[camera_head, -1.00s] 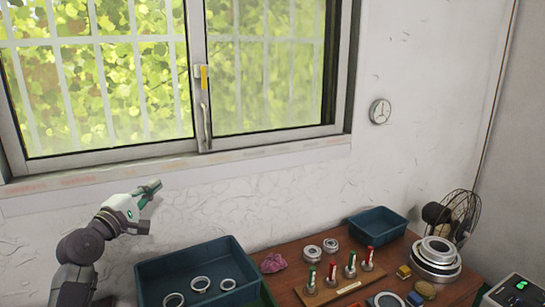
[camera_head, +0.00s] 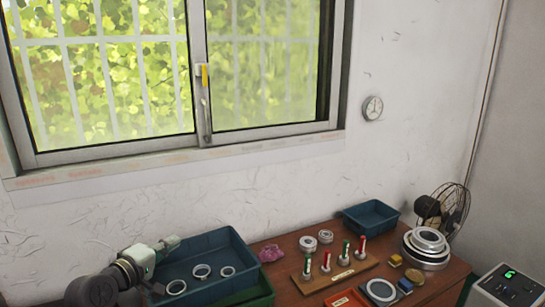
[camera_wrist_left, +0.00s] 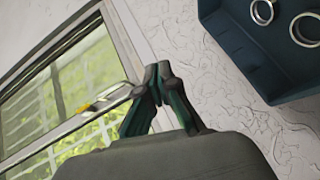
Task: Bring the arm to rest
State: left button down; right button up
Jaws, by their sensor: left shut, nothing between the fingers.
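My left gripper (camera_head: 170,243) is in the lower left of the head view, above the far left side of the large blue bin. Its fingers are shut and hold nothing. In the left wrist view the closed fingertips (camera_wrist_left: 158,75) meet in front of the wall and window. My right gripper is not in view. The large blue bin (camera_head: 240,262) holds several metal rings, including one ring (camera_head: 201,271) near its middle. Part of the bin also shows in the left wrist view (camera_wrist_left: 275,85).
On the wooden table (camera_head: 285,243) stand a wooden board (camera_head: 335,277) with several red and green markers, stacked bearing rings (camera_head: 427,245), a smaller blue bin (camera_head: 371,217) and a pink crumpled cloth (camera_head: 270,253). A fan (camera_head: 452,205) stands at the back right. The window wall rises behind.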

pick_arm(q)
jog(key=s+d+f+m+g+y, duration=0.1)
jog(key=s+d+f+m+g, duration=0.35)
jog(key=s+f, duration=0.7)
jog(key=s+f+m+g+y, duration=0.2)
jog(key=s+f+m, duration=0.15)
jog(key=s, duration=0.55)
jog(key=s+f+m+g+y, duration=0.1)
jog(key=s+f+m+g, duration=0.3)
jog(key=s, duration=0.6)
jog(key=s+f+m+g+y, duration=0.1)
jog(key=s+f+y, duration=0.1)
jog(key=s+f, duration=0.5)
notch_tip(320, 180, down, 22)
jog(key=s+f+g, duration=0.1)
jog(key=s, duration=0.2)
jog(key=s+a+f+g, duration=0.1)
jog(key=s+a+f, duration=0.2)
jog(key=s+f, duration=1.4)
jog(key=shift+f+m+b, duration=0.3)
jog(key=shift+f+b, duration=0.1)
jog(key=shift+b, duration=0.05)
jog(key=shift+a+g, duration=0.1)
jog(key=shift+g, duration=0.15)
